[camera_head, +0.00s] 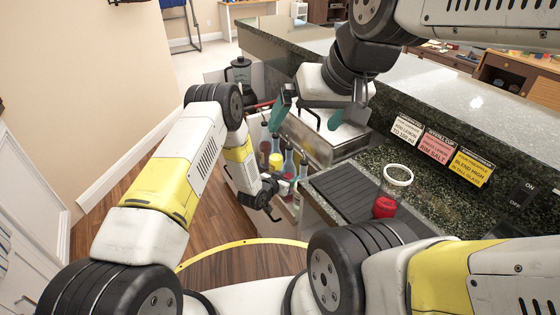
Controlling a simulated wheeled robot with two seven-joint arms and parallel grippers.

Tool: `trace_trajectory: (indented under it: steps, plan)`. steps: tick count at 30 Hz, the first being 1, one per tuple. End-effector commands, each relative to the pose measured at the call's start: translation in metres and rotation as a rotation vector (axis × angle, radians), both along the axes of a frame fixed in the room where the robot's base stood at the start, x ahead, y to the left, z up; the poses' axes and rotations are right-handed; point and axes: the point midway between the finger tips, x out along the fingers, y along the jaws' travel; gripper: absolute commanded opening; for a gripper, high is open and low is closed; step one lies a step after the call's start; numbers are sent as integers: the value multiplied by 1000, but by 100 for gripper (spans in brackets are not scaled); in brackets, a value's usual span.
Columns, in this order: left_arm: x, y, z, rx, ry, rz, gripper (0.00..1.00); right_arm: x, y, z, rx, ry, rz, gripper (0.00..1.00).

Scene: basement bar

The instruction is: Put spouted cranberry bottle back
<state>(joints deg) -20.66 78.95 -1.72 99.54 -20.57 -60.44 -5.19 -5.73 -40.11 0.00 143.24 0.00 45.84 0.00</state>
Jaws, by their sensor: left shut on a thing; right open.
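My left gripper (271,203) is low beside the open bottle rail at the front of the bar. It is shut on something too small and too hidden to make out. Several bottles stand in the rail just above it in the picture, among them a yellow one (276,161) and a bluish one (289,158). I cannot tell which, if any, is the spouted cranberry bottle. My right gripper (310,110) is open, its teal fingers spread above the steel basin, with nothing seen between them.
Three signs (437,147) lean on the counter ledge. A blender (239,72) stands behind. The wooden floor at the left is clear.

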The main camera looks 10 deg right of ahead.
Motion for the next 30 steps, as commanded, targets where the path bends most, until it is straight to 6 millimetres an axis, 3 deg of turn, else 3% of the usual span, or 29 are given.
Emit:
trace_trajectory:
  steps: [3, 4, 5, 17, 30]
  plan:
    - [0, 0, -2, -1, -1, 0, 0, 0, 0, 0, 0, 0, 0, 100]
    - [0, 0, -3, 1, 1, 0, 56, 0, 0, 0, 0, 0, 0, 100]
    - [0, 0, -3, 1, 1, 0, 62, 0, 0, 0, 0, 0, 0, 100]
    - [-1, 2, 2, 1, 0, 1, 63, 0, 0, 0, 0, 0, 0, 100]
    - [-58, 55, 34, 1, 2, 1, 63, 0, 0, 0, 0, 0, 0, 100]
